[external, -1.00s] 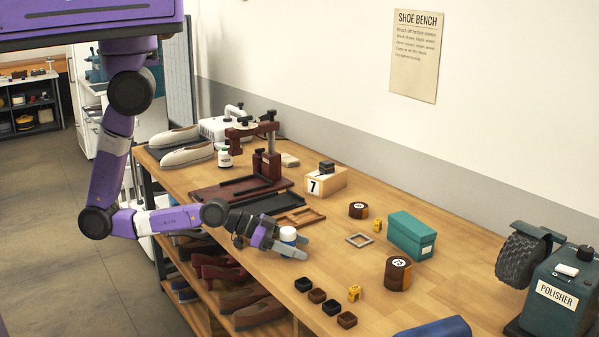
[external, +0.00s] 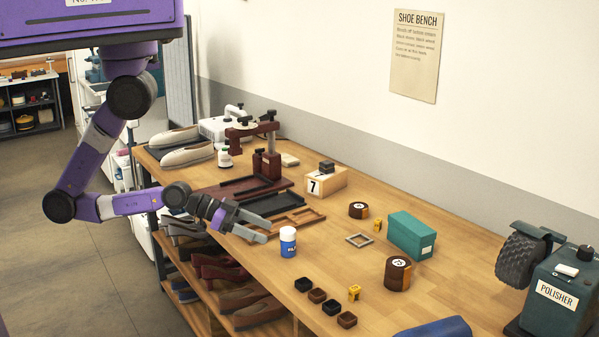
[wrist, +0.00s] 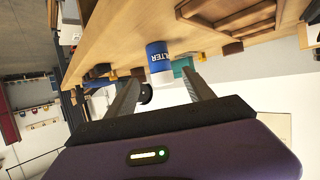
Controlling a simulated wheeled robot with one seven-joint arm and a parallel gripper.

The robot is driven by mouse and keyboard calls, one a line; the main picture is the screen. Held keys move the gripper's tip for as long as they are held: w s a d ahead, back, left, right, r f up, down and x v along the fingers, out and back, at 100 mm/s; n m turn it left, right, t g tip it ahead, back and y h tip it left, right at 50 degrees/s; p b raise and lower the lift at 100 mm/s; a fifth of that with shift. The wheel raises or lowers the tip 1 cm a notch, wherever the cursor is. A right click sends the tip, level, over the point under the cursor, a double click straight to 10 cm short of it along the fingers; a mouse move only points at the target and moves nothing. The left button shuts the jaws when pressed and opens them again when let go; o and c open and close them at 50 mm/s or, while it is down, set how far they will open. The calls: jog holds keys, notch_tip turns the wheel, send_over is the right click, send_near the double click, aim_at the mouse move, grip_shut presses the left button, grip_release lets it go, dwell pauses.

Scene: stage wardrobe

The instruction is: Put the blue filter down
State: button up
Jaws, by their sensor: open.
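The blue filter (external: 288,242) is a small blue cylinder with a white cap and white lettering. It stands upright on the wooden bench near its front edge. My gripper (external: 258,230) is open and empty, to the left of the filter and apart from it. In the wrist view the filter (wrist: 158,62) shows ahead of the open fingers, between and beyond the tips of my gripper (wrist: 160,85).
A wooden tray (external: 303,217) lies just behind the filter. Shoes fill the shelves below.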

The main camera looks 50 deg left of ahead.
jog(key=shift+s+a, duration=0.2)
jog(key=shift+a, duration=0.05)
jog(key=a+n+t+y, duration=0.1)
jog(key=a, duration=0.3)
jog(key=s+a+n+y, duration=0.1)
jog(key=a+y, duration=0.1)
jog(key=a, duration=0.2)
jog(key=a+n+t+y, duration=0.1)
jog(key=a+n, duration=0.1)
jog(key=a, duration=0.2)
jog(key=shift+s+f+t, duration=0.1)
jog(key=shift+s+t, duration=0.1)
jog(key=shift+t, duration=0.1)
jog(key=s+a+r+n+t+y, duration=0.1)
jog(key=s+a+r+n+y, duration=0.2)
jog(key=s+a, duration=0.3)
jog(key=shift+s+a+r+n+t+y, duration=0.35)
jog(key=shift+a+y, duration=0.55)
jog(key=shift+a, duration=0.85)
jog(key=shift+w+f, duration=0.1)
